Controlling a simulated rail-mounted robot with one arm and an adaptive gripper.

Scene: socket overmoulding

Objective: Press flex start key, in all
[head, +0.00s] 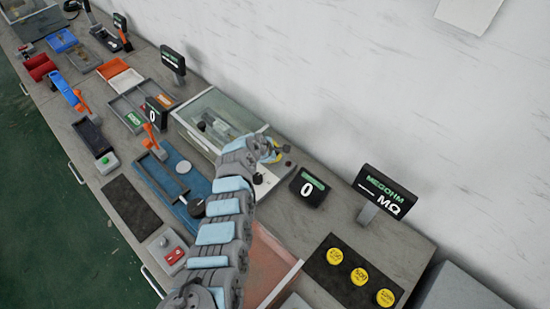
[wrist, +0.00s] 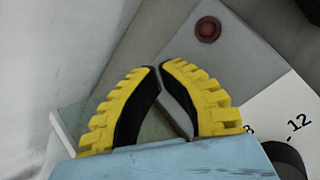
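My gripper (head: 272,152) is over the right end of a glass-covered box (head: 213,112) in the head view. In the wrist view its yellow and black fingers (wrist: 160,68) have their tips together, with nothing visible between them. A dark red round button (wrist: 208,29) sits on a grey panel beyond the fingertips, apart from them, up and to the right. I cannot read a label that marks it as the flex start key. My arm hides part of the box's right end in the head view.
A small display reading 0 (head: 308,187) stands right of my gripper, with a MEGOHM display (head: 385,192) farther right. A black mat (head: 322,265) holds yellow discs. A blue tray (head: 165,180) lies left of my arm. The white wall is behind the bench.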

